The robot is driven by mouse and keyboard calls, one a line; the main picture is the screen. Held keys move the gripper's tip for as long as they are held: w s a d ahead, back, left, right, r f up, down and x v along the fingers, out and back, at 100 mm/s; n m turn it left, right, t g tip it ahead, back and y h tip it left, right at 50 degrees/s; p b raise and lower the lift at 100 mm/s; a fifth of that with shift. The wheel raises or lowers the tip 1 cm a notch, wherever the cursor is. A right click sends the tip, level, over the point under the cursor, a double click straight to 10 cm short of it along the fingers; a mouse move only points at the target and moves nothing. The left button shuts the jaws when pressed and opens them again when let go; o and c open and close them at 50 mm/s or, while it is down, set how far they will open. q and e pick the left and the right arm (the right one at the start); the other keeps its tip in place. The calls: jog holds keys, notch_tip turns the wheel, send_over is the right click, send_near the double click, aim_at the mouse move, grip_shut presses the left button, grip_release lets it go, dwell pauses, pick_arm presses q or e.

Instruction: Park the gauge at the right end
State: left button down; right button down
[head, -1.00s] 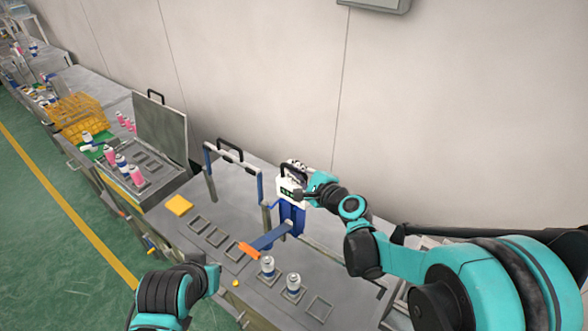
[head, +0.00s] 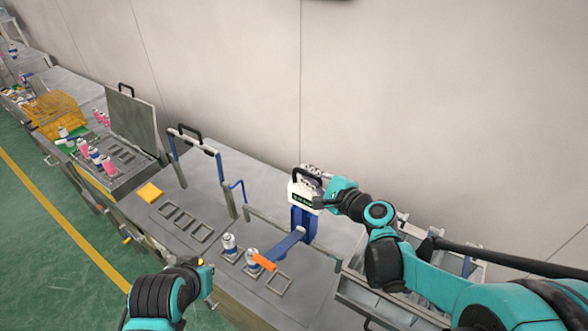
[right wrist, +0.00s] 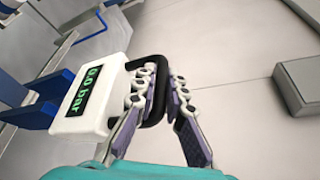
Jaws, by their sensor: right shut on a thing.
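The gauge (head: 299,197) is a white box with a black handle on a blue carriage, on the rail (head: 268,230) of the grey bench. Its display reads 0.0 bar in the right wrist view (right wrist: 95,90). A blue arm (head: 288,242) with an orange tip (head: 263,261) reaches forward from the carriage, the tip over or beside the right-hand can (head: 251,257). My right gripper (head: 318,190) is shut on the gauge's handle, also in the right wrist view (right wrist: 163,74). My left gripper (head: 205,272) hangs empty at the front edge; its finger opening is unclear.
Another can (head: 229,243) stands left of the first. An empty square frame (head: 279,284) lies to their right. A blue-and-grey frame (head: 200,150) stands at the bench's left. A yellow block (head: 150,193) lies in front of it. Grey bins (head: 385,300) adjoin the right.

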pick_arm(q)
jog(key=shift+w+a+f, duration=0.2)
jog(key=shift+w+a, duration=0.05)
jog(key=shift+a, duration=0.1)
pick_arm(e)
jog(key=s+d, duration=0.5)
jog(key=d, duration=0.2)
jog(key=shift+s+d, duration=0.4)
jog(key=shift+f, duration=0.1)
jog(key=c, duration=1.6)
grip_release()
jog(key=shift+d, duration=0.1)
jog(key=shift+o, duration=0.2)
jog(key=shift+s+d, duration=0.15)
pick_arm(q)
jog(key=shift+s+d+r, duration=0.1)
jog(key=shift+s+d, duration=0.05)
pick_arm(e)
jog(key=v, duration=1.2)
